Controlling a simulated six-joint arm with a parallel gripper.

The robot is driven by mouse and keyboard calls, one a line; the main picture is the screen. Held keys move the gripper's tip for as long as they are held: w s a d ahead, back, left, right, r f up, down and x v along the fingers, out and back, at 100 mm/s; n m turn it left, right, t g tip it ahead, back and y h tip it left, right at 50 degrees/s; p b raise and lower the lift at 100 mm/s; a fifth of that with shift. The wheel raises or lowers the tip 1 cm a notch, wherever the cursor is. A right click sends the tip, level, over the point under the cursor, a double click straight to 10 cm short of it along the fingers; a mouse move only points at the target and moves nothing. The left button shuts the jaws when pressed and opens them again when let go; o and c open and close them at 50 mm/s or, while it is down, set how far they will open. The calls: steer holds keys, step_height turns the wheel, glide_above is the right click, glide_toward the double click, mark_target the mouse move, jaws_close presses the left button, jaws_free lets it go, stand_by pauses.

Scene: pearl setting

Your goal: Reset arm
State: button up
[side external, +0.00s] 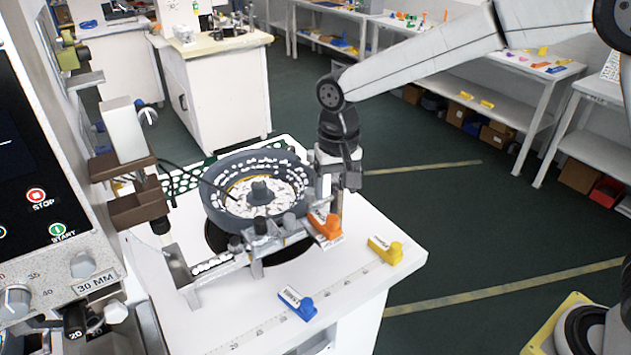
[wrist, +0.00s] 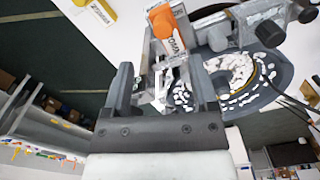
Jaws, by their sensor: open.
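My gripper (side external: 328,190) points down at the right side of the dark bowl feeder, close to its rim. In the wrist view my gripper (wrist: 163,78) shows two dark fingers spread apart. Metal fixture parts (wrist: 158,62) show between and beyond the fingers; I see nothing clamped, and cannot tell whether the fingers touch them. The bowl (side external: 216,200) holds many small white pieces and has a dark centre hub. An orange-handled piece with a white label (side external: 325,222) is at the fixture, just below my gripper; it also shows in the wrist view (wrist: 168,28).
A yellow labelled piece (side external: 386,250) and a blue one (side external: 297,303) lie on the white bench (side external: 350,285), near a ruler strip. A metal rail (side external: 205,266) runs in front of the bowl. A control panel (side external: 40,190) stands left. Dark floor lies open to the right.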

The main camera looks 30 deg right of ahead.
steer(key=s+d+f+n+t, duration=0.1)
steer(key=s+d+f, duration=0.2)
steer(key=s+d, duration=0.4)
steer(key=s+d+f+n+t, duration=0.1)
steer(key=s+d+f+n, duration=0.1)
steer(key=s+d, duration=0.5)
steer(key=shift+s+d+f+n+t, duration=0.3)
steer(key=shift+s+f, duration=0.3)
steer(key=shift+s, duration=0.35)
